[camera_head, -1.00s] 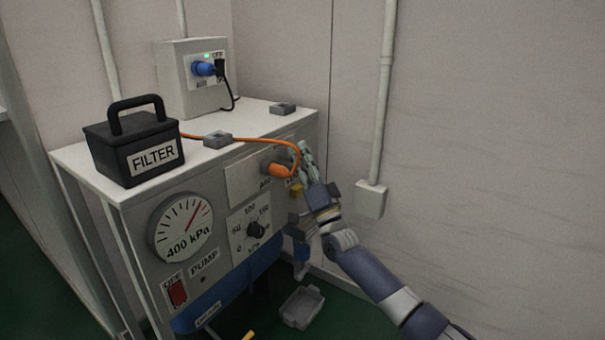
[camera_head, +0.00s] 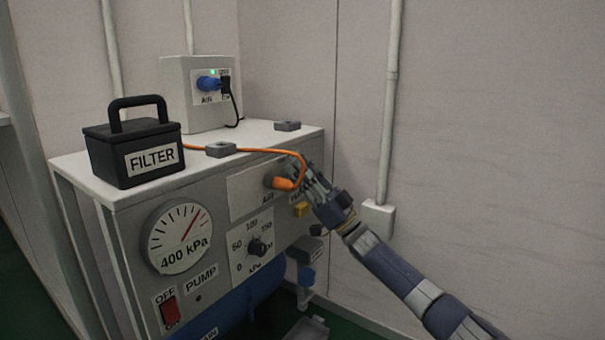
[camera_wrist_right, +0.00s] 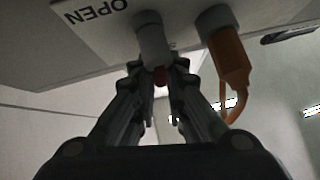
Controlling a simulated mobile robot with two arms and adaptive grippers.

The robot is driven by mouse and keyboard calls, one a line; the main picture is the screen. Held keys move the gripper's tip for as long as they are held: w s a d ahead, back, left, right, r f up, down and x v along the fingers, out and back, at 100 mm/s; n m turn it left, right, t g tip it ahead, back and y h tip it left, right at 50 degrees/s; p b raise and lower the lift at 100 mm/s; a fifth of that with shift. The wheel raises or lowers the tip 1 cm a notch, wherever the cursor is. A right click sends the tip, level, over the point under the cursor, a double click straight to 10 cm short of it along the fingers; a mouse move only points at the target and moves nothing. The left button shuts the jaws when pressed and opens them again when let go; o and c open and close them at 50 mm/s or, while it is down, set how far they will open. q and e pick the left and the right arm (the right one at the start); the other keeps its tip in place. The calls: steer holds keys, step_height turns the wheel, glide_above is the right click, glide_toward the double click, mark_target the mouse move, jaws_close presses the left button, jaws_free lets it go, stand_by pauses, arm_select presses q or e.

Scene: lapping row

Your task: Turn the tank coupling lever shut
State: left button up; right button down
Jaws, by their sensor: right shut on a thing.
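My right gripper (camera_head: 306,172) reaches the right end of the pump unit's grey front panel, just right of the orange plug (camera_head: 284,183). The orange plug (camera_wrist_right: 230,62) hangs close by on the right. My left gripper is out of view.
A black filter box (camera_head: 120,160) and two small grey blocks (camera_head: 221,150) (camera_head: 287,126) lie on the white top. An orange cable runs over its edge to the plug. A gauge (camera_head: 180,238), a dial (camera_head: 257,248) and a red switch (camera_head: 170,312) are on the front. A wall conduit box (camera_head: 378,220) is right of the unit.

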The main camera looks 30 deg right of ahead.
steer(key=shift+a+f+n+y, duration=0.2)
steer(key=shift+n+y, duration=0.1)
steer(key=shift+n, duration=0.1)
steer(key=c, duration=1.6)
jaws_free()
steer(key=shift+c, duration=0.2)
steer(key=shift+r, duration=0.1)
steer(key=shift+d, duration=0.1)
steer(key=v, duration=1.2)
steer(key=shift+r, duration=0.15)
steer(key=shift+s+d, duration=0.1)
